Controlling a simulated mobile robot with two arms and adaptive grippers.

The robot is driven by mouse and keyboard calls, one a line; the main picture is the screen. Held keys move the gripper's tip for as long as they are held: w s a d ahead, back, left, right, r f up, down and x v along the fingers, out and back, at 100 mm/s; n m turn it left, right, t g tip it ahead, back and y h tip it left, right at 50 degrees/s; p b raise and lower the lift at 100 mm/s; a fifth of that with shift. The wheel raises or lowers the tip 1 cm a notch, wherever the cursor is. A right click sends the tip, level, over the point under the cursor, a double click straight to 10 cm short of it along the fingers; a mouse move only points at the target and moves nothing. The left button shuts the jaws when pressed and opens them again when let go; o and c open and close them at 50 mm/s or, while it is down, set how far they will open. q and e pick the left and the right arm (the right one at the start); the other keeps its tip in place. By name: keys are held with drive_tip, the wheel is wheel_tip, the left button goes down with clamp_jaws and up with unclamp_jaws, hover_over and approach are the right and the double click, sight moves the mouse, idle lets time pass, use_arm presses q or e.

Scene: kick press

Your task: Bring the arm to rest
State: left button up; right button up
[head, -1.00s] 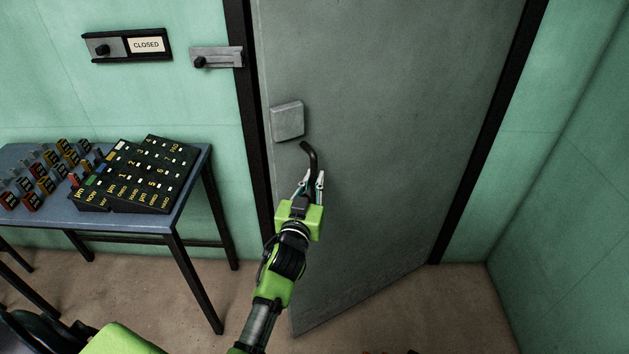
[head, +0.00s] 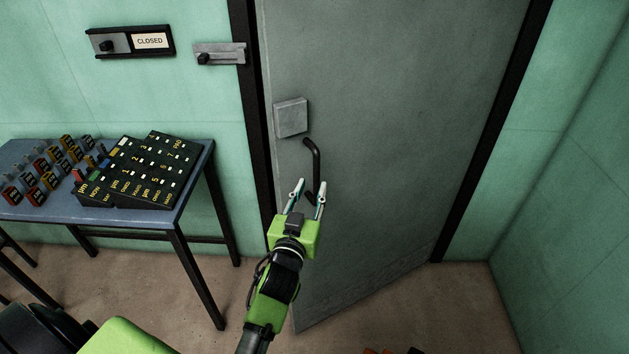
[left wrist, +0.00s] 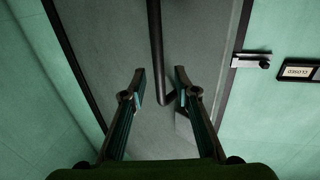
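My left gripper (head: 309,190) is open in front of the grey door (head: 390,140), just below and left of the black door handle (head: 316,163). In the left wrist view its two fingers (left wrist: 158,88) stand apart with nothing held between them. The handle (left wrist: 157,45) comes down from the top there, and its end lies near the right finger; I cannot tell whether they touch. The door stands a little ajar or at an angle in its dark frame. My right gripper is not in view.
A blue table (head: 150,214) with a black label panel (head: 145,171) and several small labelled blocks stands at the left. A sliding latch (head: 220,54) and a CLOSED sign (head: 130,42) are on the green wall.

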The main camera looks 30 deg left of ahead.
use_arm(q)
drive_tip(key=shift+v, duration=1)
